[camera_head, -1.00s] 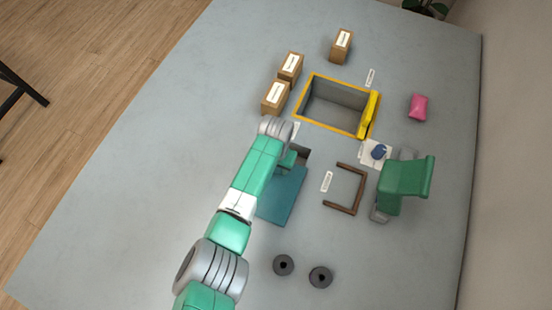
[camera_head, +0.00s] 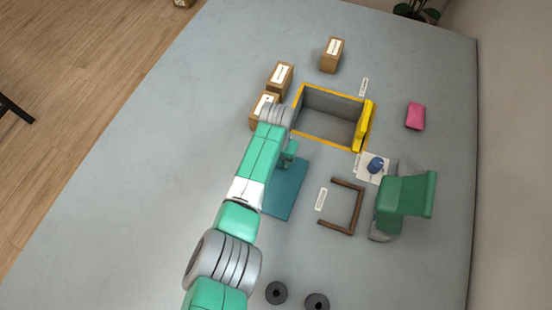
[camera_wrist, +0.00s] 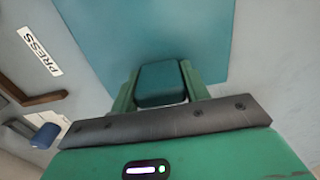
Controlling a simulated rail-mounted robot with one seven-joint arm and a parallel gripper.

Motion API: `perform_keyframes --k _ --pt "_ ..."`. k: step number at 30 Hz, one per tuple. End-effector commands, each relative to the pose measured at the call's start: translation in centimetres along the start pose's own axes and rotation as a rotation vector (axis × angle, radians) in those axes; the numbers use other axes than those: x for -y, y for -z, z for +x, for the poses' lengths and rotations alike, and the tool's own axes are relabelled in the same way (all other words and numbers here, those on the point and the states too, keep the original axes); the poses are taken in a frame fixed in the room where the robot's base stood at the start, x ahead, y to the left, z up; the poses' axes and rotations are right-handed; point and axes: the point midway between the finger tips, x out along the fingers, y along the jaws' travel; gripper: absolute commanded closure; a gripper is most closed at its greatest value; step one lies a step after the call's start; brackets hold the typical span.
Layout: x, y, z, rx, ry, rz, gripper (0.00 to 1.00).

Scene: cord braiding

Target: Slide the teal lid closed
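The teal lid (camera_head: 287,192) lies flat on the grey table to the right of my forearm in the head view, partly covered by my arm. It also fills the upper middle of the wrist view (camera_wrist: 95,28). Its raised teal handle block (camera_wrist: 162,84) sits between the two green fingers of my gripper (camera_wrist: 161,88), which appear to press on both its sides. In the head view, my gripper (camera_head: 289,152) is at the lid's far end, mostly hidden by my wrist. No dark opening shows beside the lid.
A yellow-rimmed grey bin (camera_head: 322,133) stands just beyond my gripper, with cardboard boxes (camera_head: 279,78) to its left. A brown U-shaped frame (camera_head: 358,207), a blue knob (camera_head: 375,165) and a green device (camera_head: 403,194) are to the right. Two dark rings (camera_head: 276,292) lie near the front.

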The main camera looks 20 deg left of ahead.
Motion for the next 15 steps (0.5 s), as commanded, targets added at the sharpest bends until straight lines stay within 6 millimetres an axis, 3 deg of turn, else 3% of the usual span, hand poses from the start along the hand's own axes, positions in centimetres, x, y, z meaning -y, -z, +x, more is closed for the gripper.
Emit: perform_keyframes --k 1,3,11,15 --pt "-0.1 0.0 0.2 -0.003 0.000 0.001 0.47" --pt "0.0 0.0 0.2 -0.003 0.000 0.001 0.33" --pt "0.0 0.0 0.1 -0.001 0.000 0.000 0.33" --pt "0.0 0.1 -2.2 -0.004 0.000 0.000 0.33"
